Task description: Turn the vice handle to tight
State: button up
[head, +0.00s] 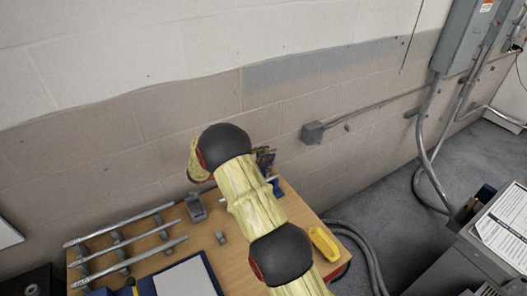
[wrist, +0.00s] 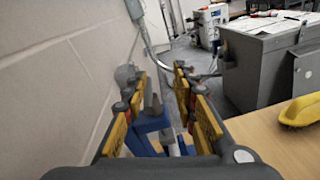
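In the wrist view my gripper (wrist: 158,82) is open, with its yellow-padded fingers spread wide apart. The blue vice (wrist: 150,124) shows between and beyond the fingers, with a grey metal part (wrist: 152,100) standing up from it. I cannot clearly make out the vice handle or whether a finger touches it. In the head view my arm covers most of the vice, and only a small blue piece (head: 276,187) shows at the table's back edge. My gripper is mostly hidden behind my arm there.
The wooden table (head: 300,215) carries a yellow object (head: 323,243) at its right edge, a metal rack (head: 122,246) and a blue-edged board (head: 185,279). A block wall runs close behind it, with a grey junction box (head: 312,132). A large grey cabinet (head: 485,240) stands at right.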

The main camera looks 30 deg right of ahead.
aim_at(274, 150)
jog(key=shift+w+a+f+n+t+h, duration=0.2)
jog(key=shift+w+a+f+n+h, duration=0.15)
jog(key=shift+w+f, duration=0.2)
jog(key=shift+w+a+f+n+t+h, duration=0.15)
jog(key=shift+w+a+f+n+t, duration=0.1)
jog(key=shift+w+a+f, duration=0.25)
jog(key=shift+s+d+p, duration=0.1)
jog(key=shift+d+p, duration=0.2)
jog(key=shift+d, duration=3.6)
jog(key=shift+c, duration=1.3)
jog(key=shift+r, duration=0.1)
jog(key=c, duration=0.4)
grip_shut()
